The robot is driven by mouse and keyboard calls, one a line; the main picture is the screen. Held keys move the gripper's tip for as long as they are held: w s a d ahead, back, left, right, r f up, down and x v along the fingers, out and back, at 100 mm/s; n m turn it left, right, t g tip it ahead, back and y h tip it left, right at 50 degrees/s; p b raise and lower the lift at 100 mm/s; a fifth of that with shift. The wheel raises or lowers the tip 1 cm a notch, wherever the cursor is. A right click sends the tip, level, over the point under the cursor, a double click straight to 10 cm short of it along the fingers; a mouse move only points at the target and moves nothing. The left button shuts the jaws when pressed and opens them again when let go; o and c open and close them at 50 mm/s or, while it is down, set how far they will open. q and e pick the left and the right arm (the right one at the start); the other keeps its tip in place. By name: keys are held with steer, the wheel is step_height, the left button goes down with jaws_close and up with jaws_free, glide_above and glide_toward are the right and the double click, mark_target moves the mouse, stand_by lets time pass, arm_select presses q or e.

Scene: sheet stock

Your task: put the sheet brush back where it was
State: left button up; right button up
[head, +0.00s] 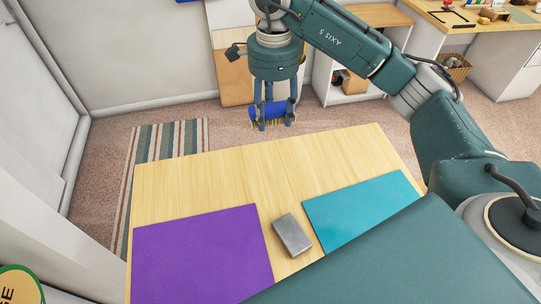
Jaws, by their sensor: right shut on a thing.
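My right gripper (275,116) is shut on the sheet brush (269,109), which has a blue body and yellowish bristles pointing down. It holds the brush at the far edge of the wooden table (200,182), and I cannot tell how high above the tabletop level it is. A purple sheet (203,258) lies at the near left of the table. A teal sheet (362,209) lies at the right. A grey metal block (292,234) sits between the two sheets. My left gripper is not in view.
The far half of the tabletop is bare. A striped rug (165,148) lies on the floor behind and left of the table. A white-sided shelf unit (348,92) and a workbench (470,22) with a basket (455,69) stand at the back right.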

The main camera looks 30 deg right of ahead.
step_height(320, 180, down, 7)
steer(key=p, duration=0.2)
glide_above(273, 167)
step_height(273, 167, down, 6)
steer(key=shift+r, duration=0.15)
steer(key=shift+f, duration=0.2)
step_height(273, 167, down, 4)
steer(key=shift+f+p, duration=0.1)
steer(key=shift+p, duration=0.4)
steer(key=shift+w, duration=0.1)
steer(key=shift+f, duration=0.2)
steer(key=o, duration=1.1)
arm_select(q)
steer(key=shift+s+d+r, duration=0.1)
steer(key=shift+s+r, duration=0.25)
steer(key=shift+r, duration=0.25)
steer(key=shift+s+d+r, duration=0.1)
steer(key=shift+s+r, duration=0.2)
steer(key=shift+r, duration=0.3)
